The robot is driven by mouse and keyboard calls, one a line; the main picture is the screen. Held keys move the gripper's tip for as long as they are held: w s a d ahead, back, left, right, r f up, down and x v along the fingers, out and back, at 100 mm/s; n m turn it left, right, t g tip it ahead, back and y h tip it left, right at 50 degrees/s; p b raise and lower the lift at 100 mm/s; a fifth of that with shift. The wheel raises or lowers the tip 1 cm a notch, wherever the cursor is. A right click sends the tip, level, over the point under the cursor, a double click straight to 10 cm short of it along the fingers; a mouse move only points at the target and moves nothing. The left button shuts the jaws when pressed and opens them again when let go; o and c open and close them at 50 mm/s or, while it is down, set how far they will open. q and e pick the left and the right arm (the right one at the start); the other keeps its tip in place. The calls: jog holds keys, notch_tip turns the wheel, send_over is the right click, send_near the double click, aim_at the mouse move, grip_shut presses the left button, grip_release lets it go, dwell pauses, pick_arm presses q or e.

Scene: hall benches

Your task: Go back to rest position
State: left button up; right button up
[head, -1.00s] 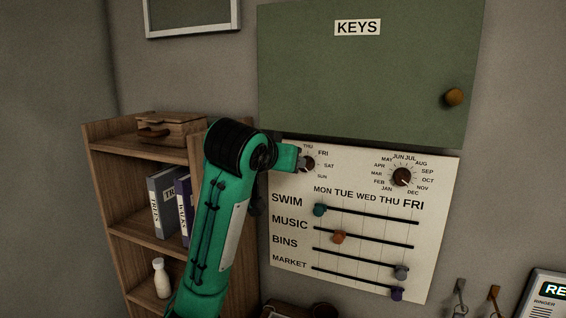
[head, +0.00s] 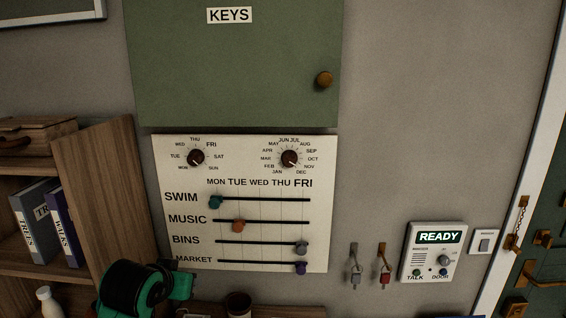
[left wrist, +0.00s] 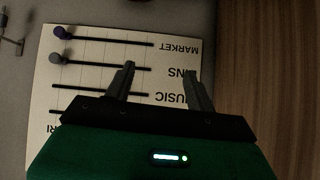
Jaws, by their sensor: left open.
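My left arm's green and black wrist (head: 140,290) shows at the bottom left of the head view, below the white planner board. In the left wrist view my left gripper (left wrist: 160,75) is open, with nothing between its two fingers, and the board (left wrist: 85,100) appears upside down behind it. In the head view the board (head: 262,170) hangs on the wall with two dark dials, the left one (head: 196,157) and the right one (head: 290,158). Its sliders are teal (head: 215,202), orange (head: 239,226), grey (head: 302,247) and purple (head: 301,268). My right gripper is not in view.
A wooden shelf (head: 95,190) with books stands at left. A green KEYS cabinet (head: 230,65) hangs above the board. Keys (head: 384,275) on hooks, an intercom (head: 433,252) reading READY, a switch (head: 484,241) and a green door (head: 540,260) are at right. A brown cup (head: 238,304) is below.

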pick_arm(q)
jog(key=s+f+g, duration=0.3)
jog(key=s+f, duration=0.9)
jog(key=f, duration=0.3)
jog(key=s+f+g, duration=0.2)
jog(key=s+f, duration=0.4)
jog(key=s, duration=0.4)
jog(key=s+f+g, duration=0.1)
jog(key=s+f, duration=0.4)
jog(key=s, duration=0.5)
notch_tip(320, 180, down, 31)
jog(key=m+g+b, duration=0.1)
jog(key=g, duration=0.1)
jog(key=s+a+f, duration=0.2)
jog(key=s+f, duration=0.7)
jog(key=f, duration=0.1)
jog(key=s+a+f+b, duration=0.1)
jog(key=s+a+f, duration=0.1)
jog(key=s+f, duration=0.8)
jog(key=shift+s+f+g+y, duration=0.3)
jog(key=shift+f+g, duration=0.1)
jog(key=shift+f, duration=0.35)
